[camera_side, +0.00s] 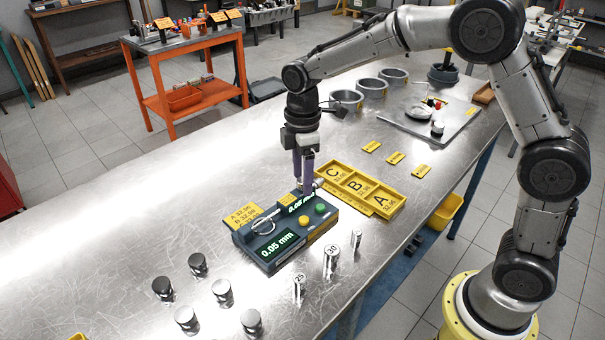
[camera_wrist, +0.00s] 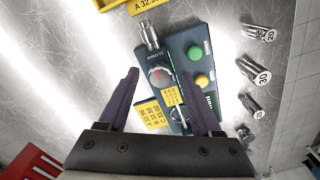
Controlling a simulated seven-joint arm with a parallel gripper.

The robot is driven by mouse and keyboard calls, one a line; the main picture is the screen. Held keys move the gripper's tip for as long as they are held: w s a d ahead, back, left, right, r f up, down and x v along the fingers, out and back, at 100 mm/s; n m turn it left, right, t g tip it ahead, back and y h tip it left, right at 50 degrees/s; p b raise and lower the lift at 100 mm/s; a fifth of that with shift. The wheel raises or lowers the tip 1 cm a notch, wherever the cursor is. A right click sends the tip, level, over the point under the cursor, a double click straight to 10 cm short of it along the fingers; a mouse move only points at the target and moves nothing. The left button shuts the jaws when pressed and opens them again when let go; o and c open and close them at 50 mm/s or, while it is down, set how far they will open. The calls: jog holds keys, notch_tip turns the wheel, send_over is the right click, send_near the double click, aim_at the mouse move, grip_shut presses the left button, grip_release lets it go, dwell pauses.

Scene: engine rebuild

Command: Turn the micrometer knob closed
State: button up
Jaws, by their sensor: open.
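The dark gauge box (camera_side: 258,258) sits on the steel bench, with a lit green display reading 0.05 mm and a second lit display. A silver cylindrical knob (camera_wrist: 150,35) sticks out from the box's far end in the wrist view. In the side view the knob (camera_side: 318,183) shows small beside the fingers. A round dial with a red mark (camera_wrist: 160,77) lies below it. My gripper (camera_wrist: 161,74) is open with nothing between its purple fingers. In the side view my gripper (camera_side: 303,188) points down over the box's far end; contact cannot be told.
The box carries a green button (camera_wrist: 196,52) and a yellow button (camera_wrist: 201,81). A yellow A/B/C tray (camera_side: 385,207) stands close to its right. Metal pins (camera_side: 331,262) and several pistons (camera_side: 222,292) stand in front. Grey rings (camera_side: 370,88) stand behind.

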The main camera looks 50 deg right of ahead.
aim_at(302, 180)
notch_tip(302, 180, up, 14)
dwell(0.6)
jog(key=s+d+r+m+t, duration=0.2)
jog(key=s+r, duration=0.2)
jog(key=s, duration=0.4)
jog(key=s+d+r+m+t, duration=0.1)
jog(key=s+d+r, duration=0.2)
jog(key=s, duration=0.4)
jog(key=s+f+m+t, duration=0.2)
jog(key=s+f+m, duration=0.7)
jog(key=s+f, duration=0.2)
jog(key=shift+s+d+m+t, duration=0.2)
jog(key=shift+d+m+t, duration=0.1)
jog(key=shift+d+m, duration=0.15)
